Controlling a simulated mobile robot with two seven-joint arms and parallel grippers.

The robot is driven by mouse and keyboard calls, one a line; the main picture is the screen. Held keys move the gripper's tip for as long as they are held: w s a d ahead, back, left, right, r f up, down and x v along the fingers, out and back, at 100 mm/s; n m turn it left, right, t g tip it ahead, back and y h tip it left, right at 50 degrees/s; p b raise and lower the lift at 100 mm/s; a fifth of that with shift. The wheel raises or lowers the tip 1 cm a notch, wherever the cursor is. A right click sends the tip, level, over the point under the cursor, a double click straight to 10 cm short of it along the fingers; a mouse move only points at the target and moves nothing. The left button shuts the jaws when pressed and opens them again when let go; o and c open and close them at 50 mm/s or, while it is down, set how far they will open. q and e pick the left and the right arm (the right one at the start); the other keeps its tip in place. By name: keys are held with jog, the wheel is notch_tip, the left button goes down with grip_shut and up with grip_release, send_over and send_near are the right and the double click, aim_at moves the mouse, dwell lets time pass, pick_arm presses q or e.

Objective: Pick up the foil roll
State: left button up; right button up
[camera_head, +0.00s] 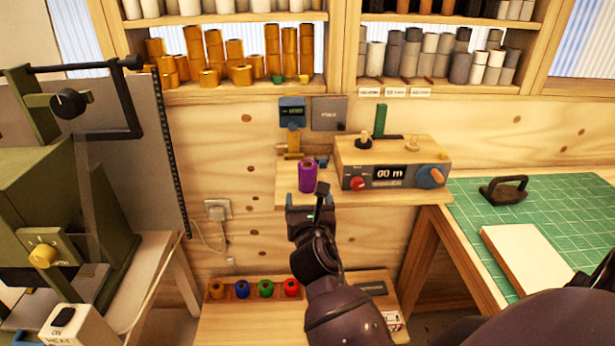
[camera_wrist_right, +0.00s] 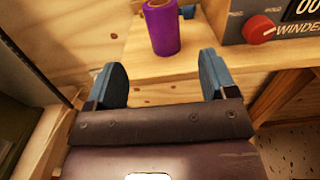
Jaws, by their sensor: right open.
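A purple foil roll (camera_head: 308,177) stands upright on a small wooden shelf (camera_head: 285,186) in the head view, left of the winder box. It also shows in the right wrist view (camera_wrist_right: 162,28), beyond the fingers and between their lines. My right gripper (camera_head: 310,200) is just in front of the roll and the shelf edge in the head view. In the right wrist view the two blue fingers (camera_wrist_right: 163,80) are wide apart with nothing between them. The roll is apart from both fingers. My left gripper is not in view.
Below, a wooden rack (camera_head: 226,289) holds several coloured rolls. A green cutting mat (camera_head: 560,205) covers the right table. A green machine (camera_head: 60,200) stands at left.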

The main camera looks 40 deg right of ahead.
aim_at(308, 179)
jog(key=shift+x, duration=4.75)
jog(key=shift+d+f, duration=0.1)
jog(key=shift+f, duration=0.1)
jog(key=shift+c, duration=0.4)
jog(key=c, duration=1.1)
jog(key=shift+o, duration=0.2)
